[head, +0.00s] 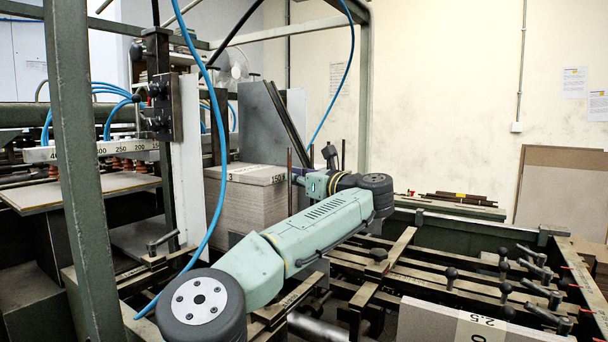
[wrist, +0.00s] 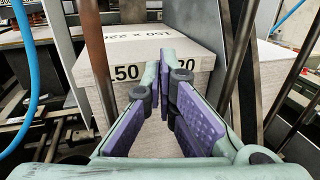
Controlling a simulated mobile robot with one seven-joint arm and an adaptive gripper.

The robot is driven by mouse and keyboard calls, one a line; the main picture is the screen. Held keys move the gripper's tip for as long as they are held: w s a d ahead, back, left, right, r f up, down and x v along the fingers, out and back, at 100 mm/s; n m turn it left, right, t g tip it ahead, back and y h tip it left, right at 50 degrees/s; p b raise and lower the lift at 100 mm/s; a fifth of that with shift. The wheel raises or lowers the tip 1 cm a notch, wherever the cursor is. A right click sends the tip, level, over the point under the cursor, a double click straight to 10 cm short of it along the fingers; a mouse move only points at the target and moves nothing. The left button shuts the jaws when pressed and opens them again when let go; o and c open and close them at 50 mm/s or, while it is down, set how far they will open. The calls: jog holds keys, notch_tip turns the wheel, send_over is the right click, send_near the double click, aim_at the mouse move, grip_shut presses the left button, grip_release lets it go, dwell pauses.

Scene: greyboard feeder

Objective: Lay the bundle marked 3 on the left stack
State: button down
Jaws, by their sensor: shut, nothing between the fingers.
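The bundle marked 3 (head: 246,173) is a pale grey slab with a printed band along its edge, showing "3" and "150". It lies flat on top of a tall greyboard stack (head: 240,208) in the middle of the head view. In the head view my arm hides most of the gripper.
Another board block (head: 440,322), marked 2.5, is at the bottom right. Dark upright rods (wrist: 237,60) stand close to the stack and my gripper. A green frame post (head: 75,150) and blue hoses (head: 214,130) are on the left. Slatted rails (head: 440,265) lie to the right.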

jog(key=shift+w+a, duration=0.1)
jog(key=shift+w, duration=0.05)
jog(key=shift+p+x, duration=0.95)
